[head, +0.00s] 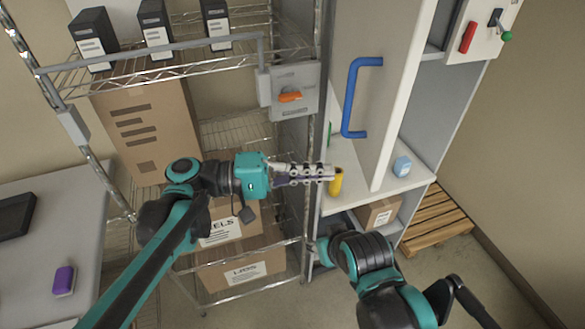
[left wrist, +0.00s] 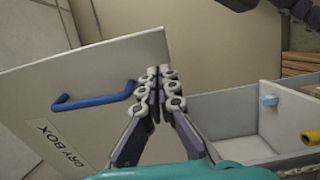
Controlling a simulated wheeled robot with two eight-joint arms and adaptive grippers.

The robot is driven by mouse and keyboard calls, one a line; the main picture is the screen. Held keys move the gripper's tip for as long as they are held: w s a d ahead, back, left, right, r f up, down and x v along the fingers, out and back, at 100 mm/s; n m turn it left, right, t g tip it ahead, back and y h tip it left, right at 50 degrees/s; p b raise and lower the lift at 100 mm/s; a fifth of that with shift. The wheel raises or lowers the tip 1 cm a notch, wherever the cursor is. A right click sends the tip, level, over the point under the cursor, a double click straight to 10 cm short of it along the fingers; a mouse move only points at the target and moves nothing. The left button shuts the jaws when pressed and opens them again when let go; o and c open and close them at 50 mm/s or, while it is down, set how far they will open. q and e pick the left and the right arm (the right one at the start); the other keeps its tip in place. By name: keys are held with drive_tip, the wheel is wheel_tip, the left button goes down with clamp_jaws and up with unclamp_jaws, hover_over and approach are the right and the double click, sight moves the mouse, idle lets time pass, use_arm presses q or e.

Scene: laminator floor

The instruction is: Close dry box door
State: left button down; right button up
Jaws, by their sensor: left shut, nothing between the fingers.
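The dry box door (head: 400,60) is a white panel with a blue bar handle (head: 352,97) in the head view. It stands open, swung out from the box. In the left wrist view the door (left wrist: 60,90) shows its DRY BOX label and its blue handle (left wrist: 92,100). The open white box (left wrist: 235,115) lies to the right of my fingers there. My left gripper (head: 330,172) is shut and empty, near the door's lower left in the head view; its fingers (left wrist: 160,72) overlap the door's edge in the wrist view. I cannot tell if they touch it.
A yellow cylinder (head: 336,182) and a small blue item (head: 402,166) stand on the box's white shelf. A wire rack (head: 170,65) with cartons is at the left. A grey switch box with an orange handle (head: 290,97) is on its post. A wooden pallet (head: 440,215) lies at the right.

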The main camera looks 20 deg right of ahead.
sight(364, 169)
use_arm(q)
drive_tip(key=shift+s+d+p, duration=0.2)
drive_tip(key=shift+d, duration=1.2)
drive_tip(key=shift+s+d+p, duration=0.2)
drive_tip(key=shift+d, duration=1.15)
